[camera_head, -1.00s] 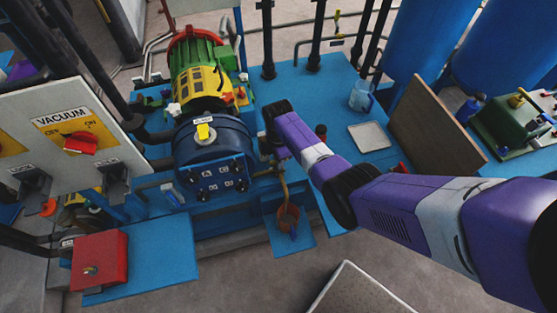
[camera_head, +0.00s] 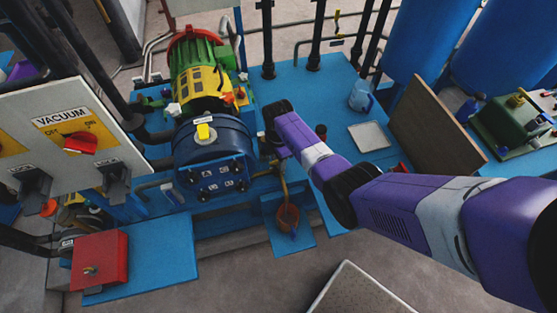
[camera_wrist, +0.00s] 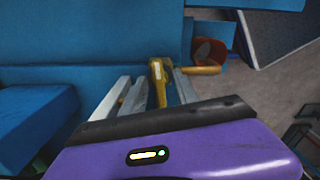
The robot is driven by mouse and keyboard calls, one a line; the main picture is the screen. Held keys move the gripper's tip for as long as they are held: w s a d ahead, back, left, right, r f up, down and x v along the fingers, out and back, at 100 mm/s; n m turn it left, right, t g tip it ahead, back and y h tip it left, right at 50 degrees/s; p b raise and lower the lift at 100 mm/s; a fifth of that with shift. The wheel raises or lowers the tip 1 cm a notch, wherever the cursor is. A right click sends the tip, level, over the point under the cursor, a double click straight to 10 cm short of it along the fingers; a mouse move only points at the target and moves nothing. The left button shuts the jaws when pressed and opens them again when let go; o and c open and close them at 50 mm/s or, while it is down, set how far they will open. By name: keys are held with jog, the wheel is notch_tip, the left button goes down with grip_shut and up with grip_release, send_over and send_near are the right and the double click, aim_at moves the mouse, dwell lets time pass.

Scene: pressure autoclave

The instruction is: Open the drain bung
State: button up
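A brass-yellow fitting with a short bar (camera_wrist: 158,84), which looks like the drain bung, stands in the middle of the wrist view. A yellow spout (camera_wrist: 200,70) sits to its right, above an orange-red bucket (camera_wrist: 209,51). My gripper (camera_wrist: 155,92) has one grey finger on each side of the bar, with narrow gaps visible; firm contact is not clear. In the head view the yellow drain pipe (camera_head: 285,182) comes down beside the blue pump vessel (camera_head: 212,145) to the bucket (camera_head: 288,217). My fingers and the bung are mostly hidden there by my wrist.
The bucket stands on a small blue ledge (camera_head: 270,205). The vacuum panel (camera_head: 70,130) and a red box (camera_head: 99,260) are at the left. Grey floor is open in front.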

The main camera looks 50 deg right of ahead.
jog(key=shift+r+p, duration=0.3)
jog(key=shift+r, duration=3.65)
